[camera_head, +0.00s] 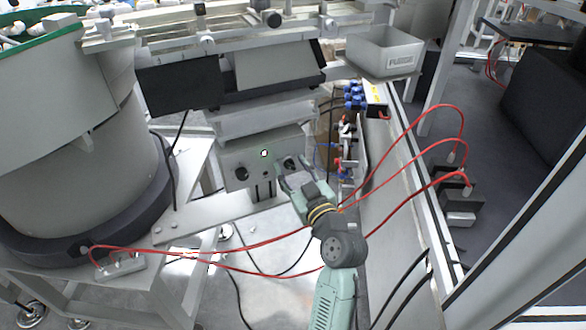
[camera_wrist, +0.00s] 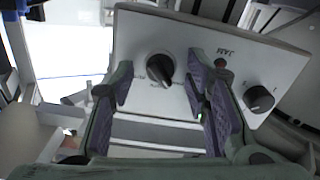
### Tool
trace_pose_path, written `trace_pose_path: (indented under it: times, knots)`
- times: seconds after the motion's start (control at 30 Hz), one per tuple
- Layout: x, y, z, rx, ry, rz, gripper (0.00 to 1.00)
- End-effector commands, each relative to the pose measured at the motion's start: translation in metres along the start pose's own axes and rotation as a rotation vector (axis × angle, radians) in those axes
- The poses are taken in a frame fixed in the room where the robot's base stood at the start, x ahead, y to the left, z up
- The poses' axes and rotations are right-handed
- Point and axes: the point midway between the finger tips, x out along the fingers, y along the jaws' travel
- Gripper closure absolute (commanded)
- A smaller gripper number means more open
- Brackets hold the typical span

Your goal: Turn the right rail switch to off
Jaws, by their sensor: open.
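The grey control box (camera_head: 262,158) hangs below the rail unit and carries two black rotary knobs. The right rail switch (camera_head: 290,163) is the knob nearer my gripper. In the wrist view, which shows the panel upside down, this black knob (camera_wrist: 160,69) sits between and beyond my fingertips, its pointer tilted. The other knob (camera_head: 241,173) is at the box's left; it also shows at the right of the wrist view (camera_wrist: 259,98). My gripper (camera_head: 288,172) is open in front of the right switch, fingers on either side in view. Contact cannot be told.
A large round feeder bowl (camera_head: 75,130) stands at the left. A grey bin (camera_head: 384,52) is above right of the box. Blue connectors (camera_head: 354,96) are beside the box. Red cables (camera_head: 400,222) loop near my arm.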

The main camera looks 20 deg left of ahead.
Motion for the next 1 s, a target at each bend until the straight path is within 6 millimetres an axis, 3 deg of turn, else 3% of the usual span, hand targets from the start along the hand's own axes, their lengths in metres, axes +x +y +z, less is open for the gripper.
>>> trace_pose_path:
  times: [0.63,1.0]
  knots:
    - [-0.0004,0.0,-0.0001,0.0,0.0,0.0,0.99]
    - [-0.0004,0.0,-0.0003,0.035,0.0,0.0,1.0]
